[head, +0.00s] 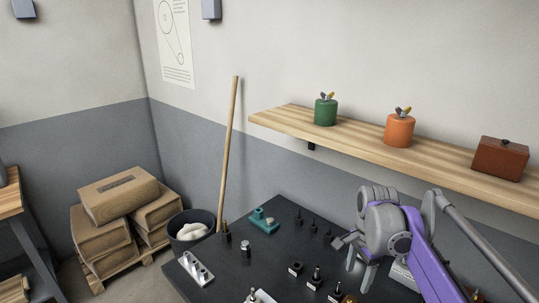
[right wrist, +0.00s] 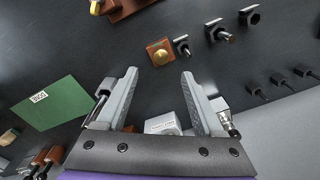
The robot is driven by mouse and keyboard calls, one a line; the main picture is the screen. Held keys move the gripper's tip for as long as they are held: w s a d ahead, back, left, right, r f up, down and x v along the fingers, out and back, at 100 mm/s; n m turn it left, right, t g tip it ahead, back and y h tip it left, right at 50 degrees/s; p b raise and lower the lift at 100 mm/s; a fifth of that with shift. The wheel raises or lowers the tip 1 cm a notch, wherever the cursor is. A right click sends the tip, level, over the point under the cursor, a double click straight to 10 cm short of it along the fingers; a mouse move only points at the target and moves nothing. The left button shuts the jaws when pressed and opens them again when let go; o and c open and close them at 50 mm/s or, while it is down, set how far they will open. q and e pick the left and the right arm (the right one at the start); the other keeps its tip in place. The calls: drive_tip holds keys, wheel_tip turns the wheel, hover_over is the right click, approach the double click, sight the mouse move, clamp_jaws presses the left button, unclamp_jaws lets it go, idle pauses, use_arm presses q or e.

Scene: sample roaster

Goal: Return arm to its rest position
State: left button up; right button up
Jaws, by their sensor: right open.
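My right gripper (head: 357,262) is over the right part of the black table (head: 215,262), with its purple and grey arm behind it. In the right wrist view the two grey fingers (right wrist: 160,100) stand wide apart, with nothing between their tips except the dark table top beyond. The gripper is open and empty. My left gripper does not show in either view.
Small black fittings (head: 315,278), a teal tool (head: 263,220) and a silver block (head: 196,268) stand on the table. A wooden shelf (head: 360,148) holds a green canister (head: 325,112), an orange canister (head: 398,130) and a brown box (head: 500,158). A green card (right wrist: 52,104) lies below the gripper.

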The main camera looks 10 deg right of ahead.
drive_tip(key=s+a+n+t, duration=0.1)
drive_tip(key=s+a+n, duration=0.1)
drive_tip(key=s, duration=0.1)
drive_tip(key=s+a+f+n, duration=0.1)
drive_tip(key=s+a+n, duration=0.1)
drive_tip(key=s+n, duration=0.1)
drive_tip(key=s+a+f+n+t+p, duration=0.1)
drive_tip(key=s+a+n, duration=0.1)
drive_tip(key=s+n, duration=0.1)
drive_tip(key=shift+s+f+t, duration=0.25)
drive_tip(key=shift+s+t, duration=0.05)
drive_tip(key=shift+s, duration=0.45)
drive_tip(key=s+a+f+n, duration=0.1)
drive_tip(key=s+f+n, duration=0.1)
drive_tip(key=s, duration=0.1)
drive_tip(key=s+a+f+n+t, duration=0.1)
drive_tip(key=s+f+n, duration=0.1)
drive_tip(key=s+n, duration=0.1)
drive_tip(key=s+a+f+n+t+p, duration=0.1)
drive_tip(key=s+f+n, duration=0.1)
drive_tip(key=s, duration=0.1)
drive_tip(key=shift+s+a+f, duration=0.15)
drive_tip(key=shift+s+f, duration=0.1)
drive_tip(key=shift+f, duration=0.15)
drive_tip(key=shift+s+f+n+t, duration=0.2)
drive_tip(key=shift+f+n+t, duration=0.1)
drive_tip(key=shift+n, duration=0.1)
